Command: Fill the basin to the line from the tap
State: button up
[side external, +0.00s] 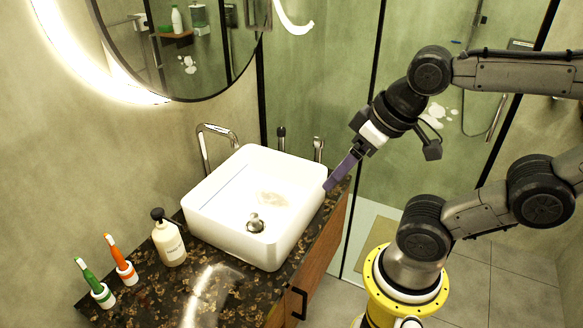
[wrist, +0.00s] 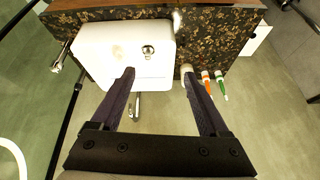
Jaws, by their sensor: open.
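The white square basin (side external: 218,222) stands on a dark speckled counter; it also shows in the wrist view (wrist: 105,68). A chrome drain piece (side external: 255,223) sits on its floor beside a pale brownish patch (side external: 272,198). I cannot tell whether that is water or a reflection. A faint line (side external: 236,181) shows on the inner far-left wall. The chrome tap (side external: 204,148) arches at the back; no stream is visible.
A round mirror (side external: 180,75) hangs behind. Glass shower panels stand at the back right.

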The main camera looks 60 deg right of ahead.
jog(key=w+d+r+m, duration=0.3)
jog(key=w+r+m, duration=0.4)
jog(key=w+r, duration=0.15)
jog(key=w+d+r+m+g+h, duration=0.1)
jog(key=w+d+r+m+g, duration=0.1)
jog(key=w+d+m, duration=0.6)
jog(key=m+g+y, duration=0.1)
jog(key=m+g, duration=0.2)
jog(key=m, duration=0.2)
send_over(319, 138)
notch_tip(319, 138, down, 16)
notch_tip(319, 138, down, 14)
jog(key=shift+r, duration=0.2)
jog(key=shift+s, duration=0.1)
grip_shut()
